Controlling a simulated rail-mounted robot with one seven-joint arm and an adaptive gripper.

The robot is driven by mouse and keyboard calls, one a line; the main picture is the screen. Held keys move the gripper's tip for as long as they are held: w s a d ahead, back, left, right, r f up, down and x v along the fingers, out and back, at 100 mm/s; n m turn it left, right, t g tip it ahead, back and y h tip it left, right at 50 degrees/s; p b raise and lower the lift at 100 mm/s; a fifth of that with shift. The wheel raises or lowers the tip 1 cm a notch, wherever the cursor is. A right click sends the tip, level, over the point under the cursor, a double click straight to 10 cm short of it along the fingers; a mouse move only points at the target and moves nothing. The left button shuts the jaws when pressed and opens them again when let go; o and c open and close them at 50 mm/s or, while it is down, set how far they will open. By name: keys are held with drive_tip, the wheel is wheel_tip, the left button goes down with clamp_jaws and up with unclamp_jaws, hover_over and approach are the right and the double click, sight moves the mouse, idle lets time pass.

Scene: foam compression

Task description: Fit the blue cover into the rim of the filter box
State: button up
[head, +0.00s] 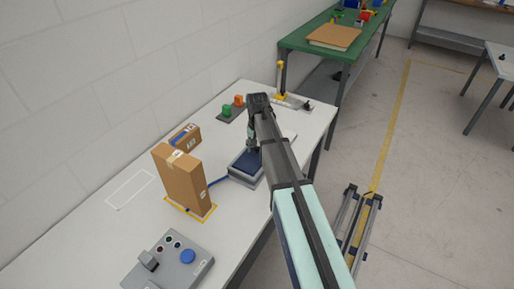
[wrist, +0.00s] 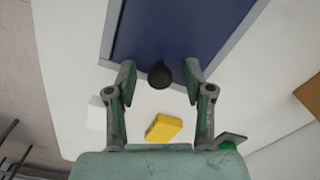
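The filter box (head: 237,177) is a shallow grey tray on the white table, below my gripper in the head view. Its pale grey rim (wrist: 104,40) shows in the wrist view. The dark blue cover (head: 249,164) lies within the rim outline; it fills the upper wrist view (wrist: 170,30). I cannot tell whether it is seated or level. A round black knob (wrist: 160,74) stands near the cover's near edge. My gripper (head: 251,149) is over the cover. In the wrist view its fingers (wrist: 159,80) are open on either side of the knob, with gaps at both sides.
A tall cardboard box (head: 181,182) stands left of the filter box, with a blue strip (head: 222,182) between them. A grey control panel (head: 170,262) is at the front. Green and orange buttons (head: 232,106) and a yellow-handled device (head: 281,82) stand behind.

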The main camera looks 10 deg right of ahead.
wheel_tip(320, 180, up, 12)
idle(0.7)
idle(0.4)
